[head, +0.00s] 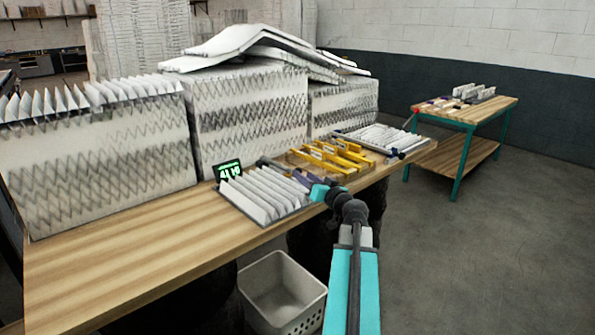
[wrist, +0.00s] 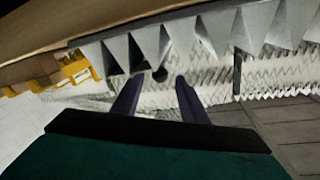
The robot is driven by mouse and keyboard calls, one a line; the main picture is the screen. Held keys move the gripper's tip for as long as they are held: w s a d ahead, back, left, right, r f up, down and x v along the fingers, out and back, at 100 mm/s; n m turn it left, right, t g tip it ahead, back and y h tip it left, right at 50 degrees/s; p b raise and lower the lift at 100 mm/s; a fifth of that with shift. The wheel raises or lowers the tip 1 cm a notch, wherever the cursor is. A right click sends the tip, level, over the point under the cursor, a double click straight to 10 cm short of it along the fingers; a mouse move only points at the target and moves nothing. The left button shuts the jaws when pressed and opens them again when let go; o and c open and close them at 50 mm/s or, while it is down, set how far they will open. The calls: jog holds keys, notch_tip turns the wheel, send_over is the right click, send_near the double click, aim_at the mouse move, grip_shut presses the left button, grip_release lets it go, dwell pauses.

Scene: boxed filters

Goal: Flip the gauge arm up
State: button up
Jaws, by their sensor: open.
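My gripper (head: 302,180) is at the right edge of a tray of white pleated filter (head: 262,195) on the long wooden table in the head view. In the wrist view my gripper (wrist: 156,82) shows two dark fingers, spread apart, with pleats beyond them. I cannot tell for sure which part is the gauge arm. A small display with green digits (head: 229,170) stands behind the filter tray.
Yellow frames (head: 335,156) lie beside the filter, with another pleated tray (head: 385,137) beyond. Large pleated blocks (head: 245,110) line the table's back. A white bin (head: 283,293) stands below the front edge. A green-legged table (head: 466,112) is at right. The table's left front is clear.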

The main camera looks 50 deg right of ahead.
jog(key=shift+p+x, duration=0.5)
jog(key=shift+x, duration=2.05)
grip_shut()
jog(key=shift+w+a, duration=0.1)
jog(key=shift+a, duration=0.05)
jog(key=shift+r, duration=0.1)
